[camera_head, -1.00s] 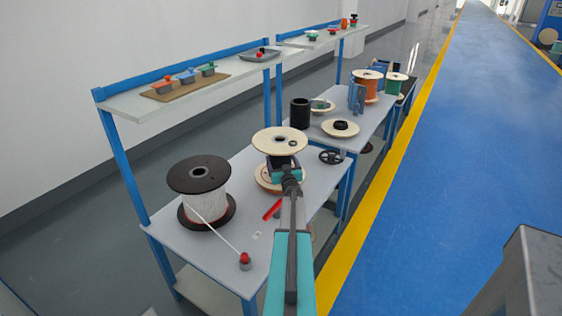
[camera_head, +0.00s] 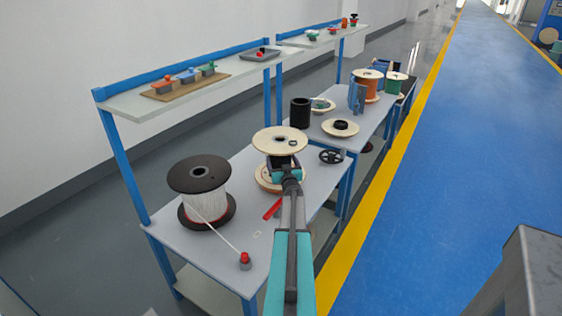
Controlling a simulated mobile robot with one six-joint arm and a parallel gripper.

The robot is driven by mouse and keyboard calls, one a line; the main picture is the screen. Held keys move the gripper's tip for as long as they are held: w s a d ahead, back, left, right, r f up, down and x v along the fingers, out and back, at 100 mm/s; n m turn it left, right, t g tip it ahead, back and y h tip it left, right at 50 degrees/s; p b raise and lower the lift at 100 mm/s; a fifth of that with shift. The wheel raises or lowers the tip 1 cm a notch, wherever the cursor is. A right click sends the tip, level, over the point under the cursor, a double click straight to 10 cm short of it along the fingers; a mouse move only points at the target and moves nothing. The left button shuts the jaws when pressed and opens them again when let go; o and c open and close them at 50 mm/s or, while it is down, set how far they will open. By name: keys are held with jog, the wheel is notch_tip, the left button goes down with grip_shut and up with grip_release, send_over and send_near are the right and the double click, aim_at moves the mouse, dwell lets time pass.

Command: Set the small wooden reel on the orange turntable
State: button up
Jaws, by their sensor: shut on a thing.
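The small wooden reel (camera_head: 272,137) has a pale round top flange with a small dark ring on it. It stands over the near table, towards its far end. My gripper (camera_head: 283,164) is shut on the reel just below this flange, and it hides much of the middle. A second pale disc with an orange-brown edge (camera_head: 264,183) shows under the gripper. I cannot tell whether it is the reel's lower flange or the turntable, or whether the reel touches what is below. No other orange turntable is clear.
A large black-flanged reel of white cable (camera_head: 205,200) stands left on the near table (camera_head: 195,250). Its cable runs to a red-topped piece (camera_head: 245,261). A red tool (camera_head: 272,208) and black handwheel (camera_head: 331,157) flank my arm. A shelf (camera_head: 140,102) overhangs behind.

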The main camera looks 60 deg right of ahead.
jog(key=shift+f+b, duration=0.35)
jog(key=shift+f, duration=0.2)
dwell(0.4)
jog(key=o, duration=1.1)
jog(key=shift+o, duration=0.2)
jog(key=shift+f, duration=0.1)
jog(key=v, duration=1.1)
jog(key=shift+s, duration=0.15)
dwell(1.0)
